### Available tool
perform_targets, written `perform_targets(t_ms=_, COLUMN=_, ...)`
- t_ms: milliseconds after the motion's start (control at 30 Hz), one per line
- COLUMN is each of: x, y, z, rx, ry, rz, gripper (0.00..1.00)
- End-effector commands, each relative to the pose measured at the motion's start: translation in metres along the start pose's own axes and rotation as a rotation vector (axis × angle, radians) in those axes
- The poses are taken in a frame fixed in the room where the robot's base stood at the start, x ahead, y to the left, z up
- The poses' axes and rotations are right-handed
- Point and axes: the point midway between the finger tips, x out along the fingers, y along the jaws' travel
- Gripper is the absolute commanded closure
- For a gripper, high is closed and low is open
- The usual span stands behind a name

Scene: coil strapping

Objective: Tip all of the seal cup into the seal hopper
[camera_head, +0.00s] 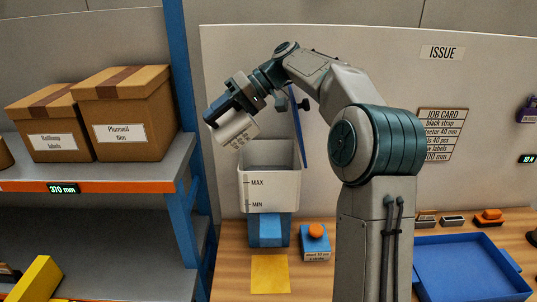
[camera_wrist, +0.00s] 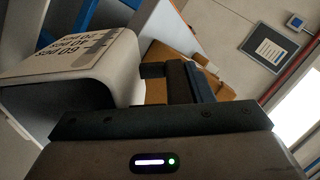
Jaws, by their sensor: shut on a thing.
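My gripper (camera_head: 226,108) is shut on the seal cup (camera_head: 236,133), a light grey cup with a printed label. The cup is tilted, above the seal hopper (camera_head: 270,192) and toward its left side. The hopper is a pale bin with MAX and MIN marks on its front and an open top. A blue flap (camera_head: 299,130) stands up at its back right. In the wrist view the cup (camera_wrist: 112,82) fills the left side beside the dark gripper. No falling seals show.
A blue block (camera_head: 271,231) sits below the hopper, with a yellow sheet (camera_head: 270,273) in front. An orange-topped blue box (camera_head: 317,243) stands at right. A blue tray (camera_head: 470,270) lies further right. The shelf's blue post (camera_head: 181,120) and cartons (camera_head: 122,112) stand left.

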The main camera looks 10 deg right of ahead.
Motion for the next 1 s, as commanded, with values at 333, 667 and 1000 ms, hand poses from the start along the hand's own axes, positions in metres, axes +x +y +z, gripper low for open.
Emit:
perform_targets(t_ms=333, x=-0.011, y=-0.011, z=-0.006, rx=-0.003, ry=0.025, rz=-0.041, gripper=1.0)
perform_targets(t_ms=667, x=-0.021, y=-0.018, z=-0.01, rx=-0.002, ry=0.048, rz=-0.079, gripper=1.0)
perform_targets(t_ms=1000, x=-0.029, y=-0.025, z=-0.014, rx=-0.003, ry=0.068, rz=-0.115, gripper=1.0)
